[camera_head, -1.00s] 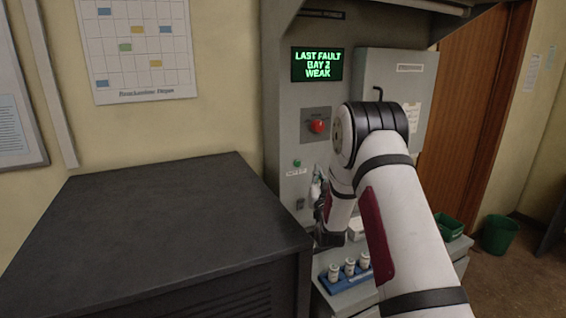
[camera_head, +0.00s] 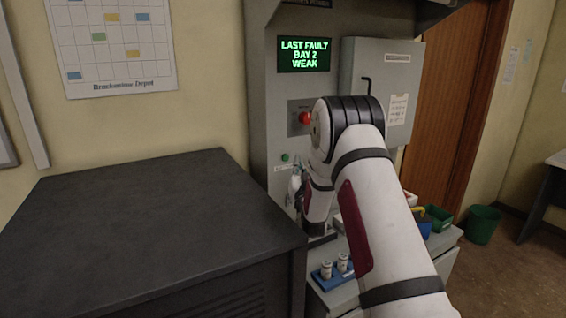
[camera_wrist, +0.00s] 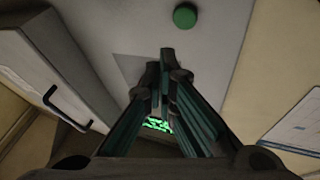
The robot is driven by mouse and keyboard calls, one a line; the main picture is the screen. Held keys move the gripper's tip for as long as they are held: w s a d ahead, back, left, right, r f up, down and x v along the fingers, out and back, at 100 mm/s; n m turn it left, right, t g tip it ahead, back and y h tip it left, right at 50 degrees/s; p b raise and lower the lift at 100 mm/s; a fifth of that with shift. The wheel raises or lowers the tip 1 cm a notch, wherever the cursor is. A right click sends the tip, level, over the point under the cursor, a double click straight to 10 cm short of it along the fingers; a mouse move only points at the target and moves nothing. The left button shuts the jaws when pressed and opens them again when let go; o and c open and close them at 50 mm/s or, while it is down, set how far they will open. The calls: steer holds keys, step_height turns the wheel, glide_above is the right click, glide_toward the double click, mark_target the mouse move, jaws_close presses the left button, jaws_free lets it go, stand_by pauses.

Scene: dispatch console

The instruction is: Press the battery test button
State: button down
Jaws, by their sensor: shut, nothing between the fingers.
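A round green button (camera_head: 285,157) sits on the grey console panel (camera_head: 262,120), with a small white label (camera_head: 283,168) under it that is too small to read. The green button also shows at the top of the wrist view (camera_wrist: 185,16), just beyond my fingertips and apart from them. A red button (camera_head: 305,118) on a dark plate is higher on the panel, partly beside my arm. My gripper (camera_wrist: 167,52) is shut and empty, pointing toward the panel. In the head view my gripper (camera_head: 296,180) is small, below the green button and partly hidden by my arm.
A screen (camera_head: 304,54) reads "LAST FAULT BAY 2 WEAK". A grey cabinet (camera_head: 385,68) with a black handle is to its right. A blue rack (camera_head: 330,278) with white cylinders is on the shelf below. A dark cabinet (camera_head: 150,215) stands at left.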

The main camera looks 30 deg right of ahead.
mark_target(285, 158)
steer(key=shift+w+b, duration=1)
steer(key=shift+w, duration=1.15)
steer(key=shift+w+a, duration=0.1)
steer(key=shift+w, duration=0.35)
steer(key=shift+w+r+b, duration=0.1)
steer(key=shift+w+b, duration=0.3)
steer(key=shift+b, duration=0.1)
steer(key=shift+s, duration=0.1)
stand_by(0.5)
steer(key=shift+s+p, duration=0.55)
steer(key=shift+s, duration=0.2)
steer(key=shift+s, duration=0.1)
